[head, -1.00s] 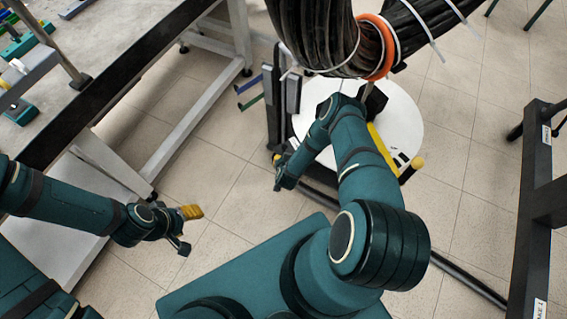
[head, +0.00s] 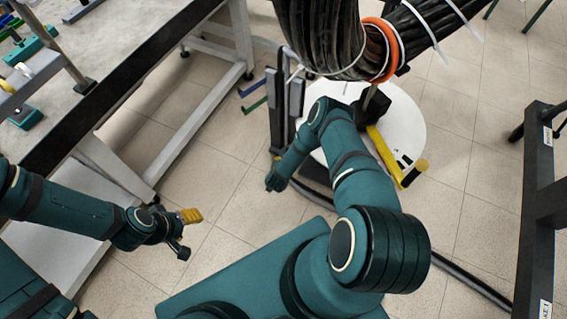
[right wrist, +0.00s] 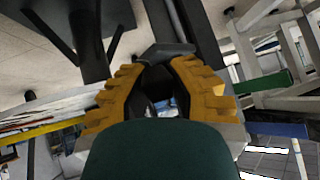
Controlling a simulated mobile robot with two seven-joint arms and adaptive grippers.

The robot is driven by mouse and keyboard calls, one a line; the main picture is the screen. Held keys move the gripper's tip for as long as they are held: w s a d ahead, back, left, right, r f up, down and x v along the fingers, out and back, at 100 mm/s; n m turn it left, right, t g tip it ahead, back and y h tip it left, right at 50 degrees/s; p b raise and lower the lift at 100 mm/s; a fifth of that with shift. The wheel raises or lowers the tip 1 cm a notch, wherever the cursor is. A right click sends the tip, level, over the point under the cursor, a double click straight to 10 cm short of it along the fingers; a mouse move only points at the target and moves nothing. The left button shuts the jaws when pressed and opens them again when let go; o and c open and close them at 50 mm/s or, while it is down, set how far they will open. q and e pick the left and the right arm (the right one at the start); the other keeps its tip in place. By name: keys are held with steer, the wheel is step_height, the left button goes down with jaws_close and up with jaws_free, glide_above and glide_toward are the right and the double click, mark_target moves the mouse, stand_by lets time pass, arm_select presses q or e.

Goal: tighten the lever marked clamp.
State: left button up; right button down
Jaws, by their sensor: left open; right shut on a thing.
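My right gripper shows in the right wrist view (right wrist: 156,88), its yellow stepped fingers closed around a dark lever-like piece (right wrist: 165,50). Most of that piece is hidden between the fingers, and I can read no clamp marking on it. In the head view my right arm reaches to the dark upright post (head: 288,105) beside the round white plate; its fingers are hidden there. My left gripper (head: 188,232) is open and empty over the floor at the left, below the bench edge.
A thick bundle of black cables (head: 320,35) with an orange band (head: 390,50) hangs above the white plate (head: 405,115). A yellow bar (head: 384,155) lies over the plate. A bench (head: 120,55) stands left, a dark frame (head: 535,200) right. A dark cable (head: 470,282) crosses the floor.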

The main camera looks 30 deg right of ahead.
steer(key=c, duration=0.8)
jaws_free()
steer(key=shift+w+a, duration=0.1)
steer(key=v, duration=1.2)
